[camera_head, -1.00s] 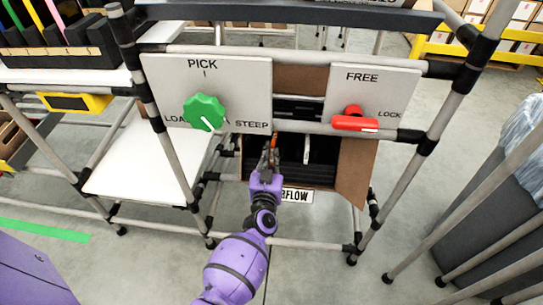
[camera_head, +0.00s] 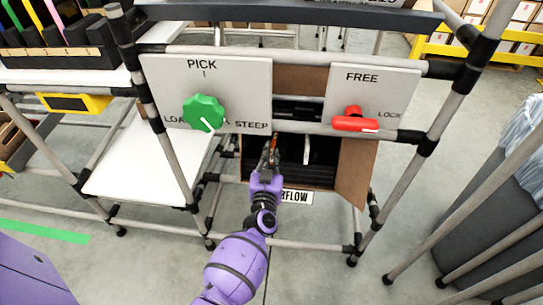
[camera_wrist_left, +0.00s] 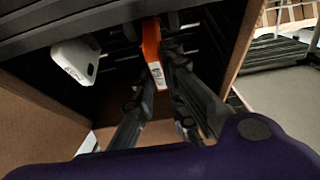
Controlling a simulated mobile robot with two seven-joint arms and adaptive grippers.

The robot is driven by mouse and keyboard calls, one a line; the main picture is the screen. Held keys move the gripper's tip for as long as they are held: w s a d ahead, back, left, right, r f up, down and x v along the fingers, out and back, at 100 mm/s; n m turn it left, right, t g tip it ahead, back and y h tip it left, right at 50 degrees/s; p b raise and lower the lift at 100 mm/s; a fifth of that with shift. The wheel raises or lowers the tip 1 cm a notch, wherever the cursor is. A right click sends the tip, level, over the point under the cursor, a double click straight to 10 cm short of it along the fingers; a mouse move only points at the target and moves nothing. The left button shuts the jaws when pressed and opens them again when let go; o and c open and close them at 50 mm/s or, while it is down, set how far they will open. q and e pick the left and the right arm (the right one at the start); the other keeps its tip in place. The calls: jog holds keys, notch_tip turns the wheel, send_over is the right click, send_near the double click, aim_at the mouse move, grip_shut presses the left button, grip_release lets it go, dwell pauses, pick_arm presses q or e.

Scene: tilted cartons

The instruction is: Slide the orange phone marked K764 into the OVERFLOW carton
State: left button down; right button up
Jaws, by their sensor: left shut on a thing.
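The orange phone (camera_wrist_left: 152,45) stands on edge with a white label at its near end; I cannot read the label. My left gripper (camera_wrist_left: 161,84) is shut on that near end, and the phone's far part reaches into the dark slots. In the head view the left gripper (camera_head: 271,158) is at the left part of the carton's opening, hiding most of the phone. The OVERFLOW carton (camera_head: 357,172) is brown, with black dividers inside and a side panel at the right. Its label (camera_head: 297,197) is partly hidden by my arm. My right gripper is not in view.
A white device (camera_wrist_left: 74,60) sits in another slot to the left in the wrist view. Above the carton are a green knob (camera_head: 204,112) and a red handle (camera_head: 354,122) on panels. A rack tube crosses the opening. A white shelf (camera_head: 150,170) is at the left.

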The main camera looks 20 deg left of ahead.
pick_arm(q)
jog(key=shift+w+a+f, duration=0.15)
jog(key=shift+w+f, duration=0.05)
jog(key=shift+w, duration=0.3)
dwell(0.5)
dwell(0.5)
jog(key=c, duration=1.7)
grip_release()
